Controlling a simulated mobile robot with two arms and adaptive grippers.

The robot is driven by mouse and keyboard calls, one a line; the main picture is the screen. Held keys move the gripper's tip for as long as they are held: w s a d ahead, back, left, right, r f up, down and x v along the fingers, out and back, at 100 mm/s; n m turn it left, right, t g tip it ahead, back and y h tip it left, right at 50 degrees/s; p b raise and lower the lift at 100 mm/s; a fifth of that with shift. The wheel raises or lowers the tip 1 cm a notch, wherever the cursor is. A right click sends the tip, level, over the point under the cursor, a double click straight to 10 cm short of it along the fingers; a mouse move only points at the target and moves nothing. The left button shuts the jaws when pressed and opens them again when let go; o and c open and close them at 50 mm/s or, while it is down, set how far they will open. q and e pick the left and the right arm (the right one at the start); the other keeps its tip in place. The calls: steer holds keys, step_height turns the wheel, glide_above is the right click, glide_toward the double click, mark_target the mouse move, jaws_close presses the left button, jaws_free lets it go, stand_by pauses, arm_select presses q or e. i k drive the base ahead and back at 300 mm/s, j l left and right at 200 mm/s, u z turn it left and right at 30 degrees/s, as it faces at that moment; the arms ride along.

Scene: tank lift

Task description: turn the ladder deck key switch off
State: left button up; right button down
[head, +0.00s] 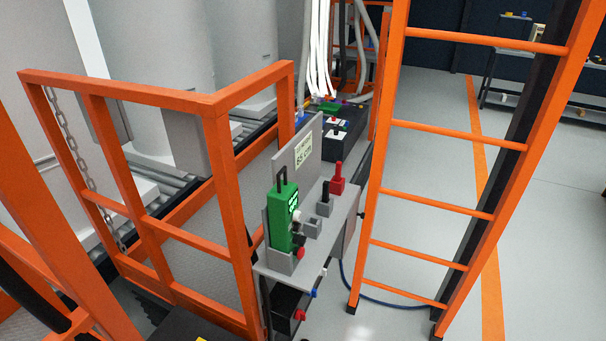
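A grey control console (345,210) stands in the middle, between the orange railing and the orange ladder (420,207). A green box (282,218) with a black loop on top and a lit display stands upright in a grey holder at its left end. A small round whitish knob (298,215), a grey block (313,228), a black lever (325,193) and a red lever (338,179) are to its right. A red knob (300,253) is on the front. I cannot tell which part is the key switch or its position. Neither gripper is in view.
An orange railing (215,160) encloses a deck on the left, with a hanging chain (65,130). The ladder stands close to the console's right. A blue hose (385,300) lies on the floor behind it. Open floor (555,240) lies to the right.

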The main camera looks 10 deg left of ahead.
mark_target(298, 240)
steer(key=i+l+u, duration=0.15)
steer(key=u, duration=0.3)
steer(key=i+l+u, duration=0.1)
steer(key=u, duration=0.35)
steer(key=l+u, duration=0.25)
steer(key=u, duration=0.25)
steer(key=i+l, duration=0.05)
